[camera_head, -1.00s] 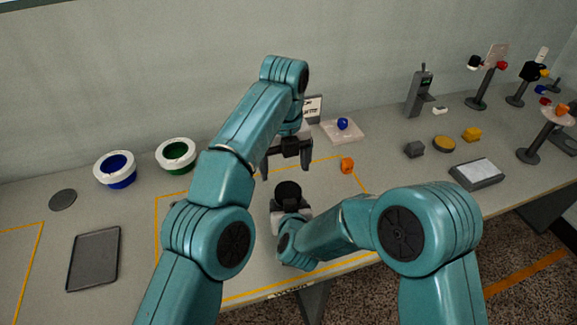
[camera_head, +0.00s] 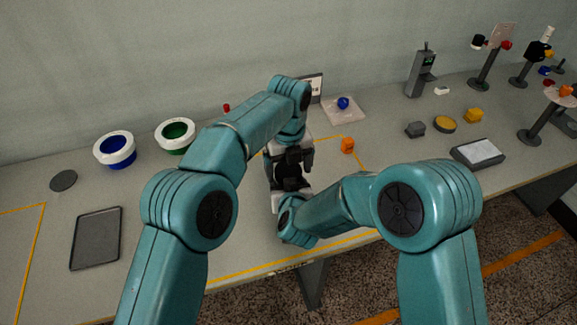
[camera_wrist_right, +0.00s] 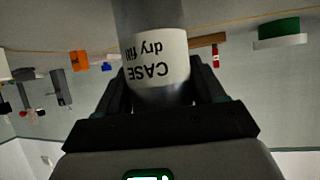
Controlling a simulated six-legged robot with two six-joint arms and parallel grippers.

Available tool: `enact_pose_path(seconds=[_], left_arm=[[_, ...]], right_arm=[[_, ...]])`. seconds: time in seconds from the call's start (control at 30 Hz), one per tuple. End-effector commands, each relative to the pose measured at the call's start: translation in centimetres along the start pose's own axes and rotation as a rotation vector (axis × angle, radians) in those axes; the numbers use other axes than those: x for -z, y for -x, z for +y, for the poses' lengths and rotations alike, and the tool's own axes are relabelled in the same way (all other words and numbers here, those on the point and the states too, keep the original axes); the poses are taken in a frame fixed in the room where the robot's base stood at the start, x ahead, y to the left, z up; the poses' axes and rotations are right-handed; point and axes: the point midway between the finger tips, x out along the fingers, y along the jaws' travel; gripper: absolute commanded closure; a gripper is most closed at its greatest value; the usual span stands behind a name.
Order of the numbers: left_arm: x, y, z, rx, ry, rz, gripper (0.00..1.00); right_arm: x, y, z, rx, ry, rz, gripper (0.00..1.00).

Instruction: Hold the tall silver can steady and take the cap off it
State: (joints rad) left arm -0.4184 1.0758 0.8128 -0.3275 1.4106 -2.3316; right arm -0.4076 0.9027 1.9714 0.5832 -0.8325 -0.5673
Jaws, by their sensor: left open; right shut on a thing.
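The tall silver can (camera_wrist_right: 152,18) fills the upper middle of the right wrist view, with a white label reading "CASE dry fill" upside down. My right gripper (camera_wrist_right: 160,85) is shut on the can, a finger on each side. In the head view the right gripper (camera_head: 290,196) is mostly covered by the arms. My left gripper (camera_head: 289,168) is open and points down directly over the dark cap (camera_head: 289,184). Its fingers are at either side of the cap; whether they touch it I cannot tell. Most of the can is hidden in the head view.
An orange block (camera_head: 347,145) lies right of the left gripper. A blue bowl (camera_head: 115,150) and a green bowl (camera_head: 175,136) with white rims stand at the left, behind a dark tray (camera_head: 96,238). A blue ball (camera_head: 343,103) sits on a pale plate at the back.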

Motion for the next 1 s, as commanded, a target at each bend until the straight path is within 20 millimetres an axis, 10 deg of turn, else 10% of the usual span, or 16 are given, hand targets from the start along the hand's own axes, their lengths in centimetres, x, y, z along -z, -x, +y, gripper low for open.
enact_pose_path(seconds=[0.2, 0.4, 1.0], left_arm=[[-0.02, -0.02, 0.02, 0.0, 0.001, 0.0, 0.14], [-0.01, -0.01, 0.01, 0.0, 0.001, 0.0, 0.69], [-0.02, 0.03, -0.05, 0.001, 0.297, 0.0, 0.69]], right_arm=[[0.06, 0.0, 0.0, 0.0, 0.0, 0.001, 1.0], [0.06, 0.01, -0.01, 0.0, 0.0, 0.001, 1.0], [0.04, 0.01, -0.05, 0.001, 0.001, 0.001, 1.0]])
